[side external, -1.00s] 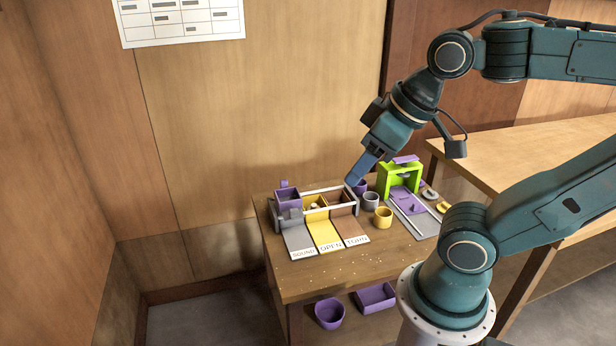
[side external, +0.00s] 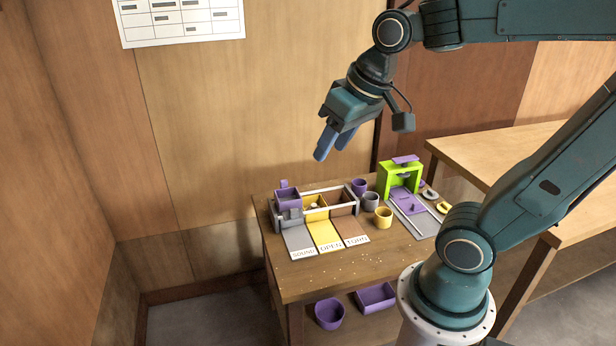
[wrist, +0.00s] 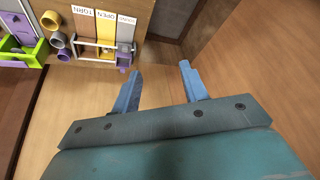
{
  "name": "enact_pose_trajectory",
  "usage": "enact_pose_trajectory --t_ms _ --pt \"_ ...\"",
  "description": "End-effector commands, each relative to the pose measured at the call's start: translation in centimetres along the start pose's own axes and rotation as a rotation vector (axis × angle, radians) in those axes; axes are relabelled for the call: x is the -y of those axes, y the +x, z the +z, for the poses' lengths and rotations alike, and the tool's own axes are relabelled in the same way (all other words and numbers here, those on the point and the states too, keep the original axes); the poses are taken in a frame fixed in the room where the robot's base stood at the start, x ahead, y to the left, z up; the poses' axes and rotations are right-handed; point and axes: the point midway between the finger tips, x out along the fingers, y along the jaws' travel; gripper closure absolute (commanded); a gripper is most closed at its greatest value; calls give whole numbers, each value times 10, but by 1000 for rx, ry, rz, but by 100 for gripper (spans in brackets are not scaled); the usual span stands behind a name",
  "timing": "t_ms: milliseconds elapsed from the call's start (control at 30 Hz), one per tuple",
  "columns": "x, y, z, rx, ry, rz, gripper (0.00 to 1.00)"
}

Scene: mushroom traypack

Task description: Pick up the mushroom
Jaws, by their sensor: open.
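A small pale lump, which looks like a mushroom (side external: 315,205), lies in the yellow middle compartment of the sorting rack in the side view. The rack (side external: 345,212) has grey, yellow and brown lanes labelled SOUND, OPEN and TORN. My gripper (side external: 330,150) hangs in the air above the rack, well clear of it. Its two blue fingers are apart and nothing is between them, as the wrist view also shows (wrist: 160,72).
A purple box (side external: 288,198) sits at the rack's left end. Purple, grey and yellow cups (side external: 383,217) stand right of the rack, beside a green frame (side external: 386,178). Purple containers (side external: 329,313) sit on a lower shelf. The table's front (side external: 330,278) is mostly clear, with small crumbs.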

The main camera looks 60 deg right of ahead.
Motion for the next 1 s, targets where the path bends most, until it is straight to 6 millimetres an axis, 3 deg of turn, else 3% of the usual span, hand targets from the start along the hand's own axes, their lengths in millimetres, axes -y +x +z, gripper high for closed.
enact_pose_trajectory --t_ms 500,1000 --pt "-48 64 -93 85 370 71 56" --pt "-131 158 -148 153 730 136 56"
